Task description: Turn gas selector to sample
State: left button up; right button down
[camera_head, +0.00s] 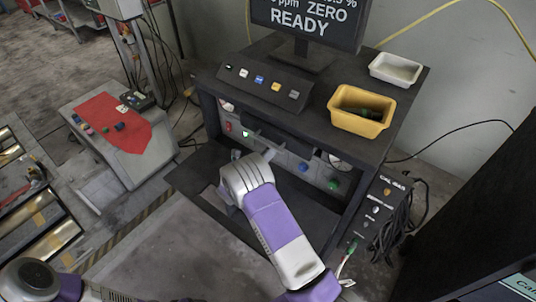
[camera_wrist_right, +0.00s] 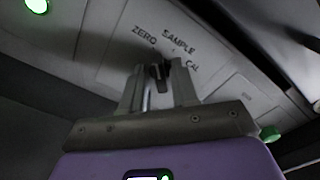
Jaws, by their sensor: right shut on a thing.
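The gas selector is a small dark knob (camera_wrist_right: 158,71) on a light grey panel, seen in the right wrist view. Printed labels ZERO, SAMPLE (camera_wrist_right: 178,42) and CAL fan out above and to the right of it. My right gripper (camera_wrist_right: 160,84) is shut on the knob, one finger on each side. The knob's pointer is mostly hidden between the fingers, so I cannot tell its exact setting. In the head view my right gripper (camera_head: 263,156) reaches into the front of the dark analyser cart (camera_head: 205,92), and the knob is hidden there. My left gripper is out of view.
A monitor (camera_head: 308,20) reading READY stands on the cart. A yellow bin (camera_head: 355,124) and a white tray (camera_head: 396,69) sit on its top. Green lamps or buttons (camera_head: 334,184) show on its front. A gas box with cables (camera_head: 372,212) stands at the right.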

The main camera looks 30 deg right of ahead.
jog(key=m+b, duration=0.2)
jog(key=m, duration=0.2)
jog(key=shift+f, duration=0.1)
jog(key=m+b, duration=0.1)
jog(key=m, duration=0.3)
jog(key=shift+s+b, duration=0.1)
jog(key=shift+b, duration=0.3)
jog(key=shift+m, duration=0.4)
jog(key=c, duration=1.2)
grip_release()
jog(key=shift+o, duration=0.2)
jog(key=v, duration=0.7)
jog(key=shift+a+p, duration=0.1)
jog(key=shift+p, duration=0.25)
jog(key=shift+s+a, duration=0.1)
jog(key=shift+a, duration=0.1)
